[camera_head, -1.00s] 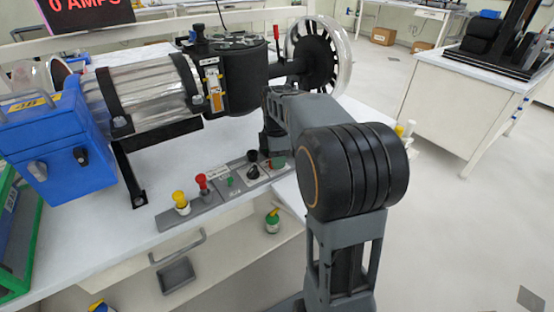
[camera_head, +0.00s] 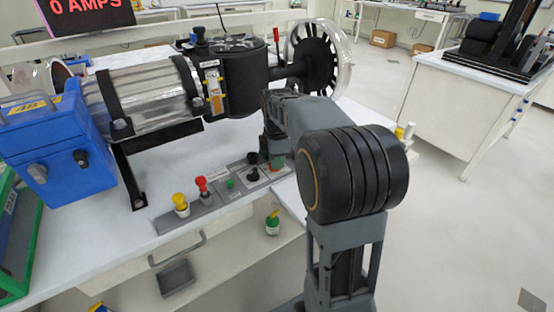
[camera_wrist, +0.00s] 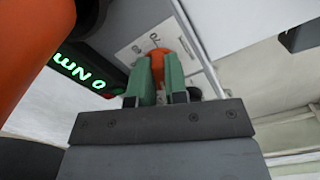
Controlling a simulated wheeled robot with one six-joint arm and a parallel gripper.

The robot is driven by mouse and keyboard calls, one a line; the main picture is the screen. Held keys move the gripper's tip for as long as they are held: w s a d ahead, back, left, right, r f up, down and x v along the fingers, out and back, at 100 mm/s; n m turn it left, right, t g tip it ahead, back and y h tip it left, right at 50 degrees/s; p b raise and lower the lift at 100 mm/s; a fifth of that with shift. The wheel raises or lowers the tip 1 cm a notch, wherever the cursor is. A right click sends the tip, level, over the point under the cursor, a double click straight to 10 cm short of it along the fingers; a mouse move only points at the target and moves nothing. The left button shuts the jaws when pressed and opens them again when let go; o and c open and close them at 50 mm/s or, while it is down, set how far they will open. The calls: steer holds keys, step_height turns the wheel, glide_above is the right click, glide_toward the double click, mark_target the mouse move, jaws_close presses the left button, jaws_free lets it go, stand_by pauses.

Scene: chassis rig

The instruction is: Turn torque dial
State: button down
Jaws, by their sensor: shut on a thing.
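The torque dial (camera_wrist: 158,62) shows in the wrist view as an orange-red knob on a white plate with printed numbers. My gripper (camera_wrist: 160,82) has green fingers, one on each side of the dial, and is shut on it. The fingers hide the dial's sides. There, the gripper and arm largely hide the dial. A dark display (camera_wrist: 90,70) beside the plate shows green characters, seen rotated, that look like "0 NM".
Along the panel stand a yellow knob (camera_head: 181,203), a red knob (camera_head: 202,186) and a black knob (camera_head: 253,174). A large motor rig (camera_head: 150,95) stands behind it. A blue box (camera_head: 50,150) is at the left. A large orange shape (camera_wrist: 30,45) fills the wrist view's upper left.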

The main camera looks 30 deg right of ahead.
steer(key=shift+r+m+p, duration=0.1)
steer(key=shift+m+p, duration=0.2)
steer(key=m+p, duration=0.2)
steer(key=m, duration=0.1)
steer(key=shift+s+r, duration=0.1)
steer(key=m+p, duration=0.4)
steer(key=m, duration=0.1)
steer(key=shift+a+m, duration=0.15)
steer(key=shift+m, duration=0.15)
steer(key=m+p, duration=0.2)
steer(key=m, duration=0.2)
steer(key=shift+s+a, duration=0.1)
steer(key=shift+a+m+p, duration=0.1)
steer(key=shift+m+p, duration=0.65)
steer(key=shift+m, duration=1.35)
steer(key=shift+f+m, duration=0.2)
steer(key=shift+m, duration=0.1)
steer(key=c, duration=1.1)
jaws_free()
steer(key=shift+c, duration=0.2)
